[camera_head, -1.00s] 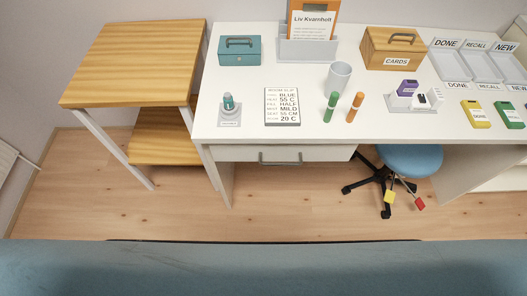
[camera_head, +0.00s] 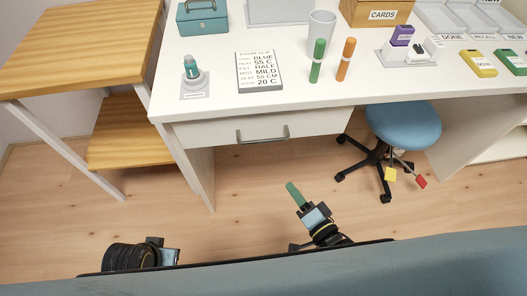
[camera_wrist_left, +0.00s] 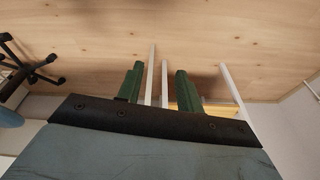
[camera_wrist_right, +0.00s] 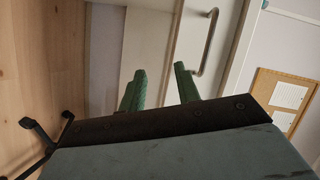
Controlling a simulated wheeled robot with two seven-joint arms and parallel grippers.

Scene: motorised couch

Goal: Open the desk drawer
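The white desk (camera_head: 350,97) has one drawer (camera_head: 215,132) under its top, with a grey bar handle (camera_head: 262,136). The drawer front sits flush and looks closed. The handle also shows in the right wrist view (camera_wrist_right: 206,45), beyond the fingertips. My right gripper (camera_head: 297,205) is below and in front of the drawer, apart from the handle; the right wrist view shows its two green fingers (camera_wrist_right: 159,78) spread and empty. My left gripper (camera_head: 165,250) is low at the left, far from the handle; the left wrist view shows its green fingers (camera_wrist_left: 157,78) apart and empty.
A blue stool (camera_head: 402,124) stands under the desk, right of the drawer. A wooden side table (camera_head: 85,45) is at the left. The couch (camera_head: 400,270) spans the bottom edge. Bare floor (camera_head: 240,225) lies between couch and desk.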

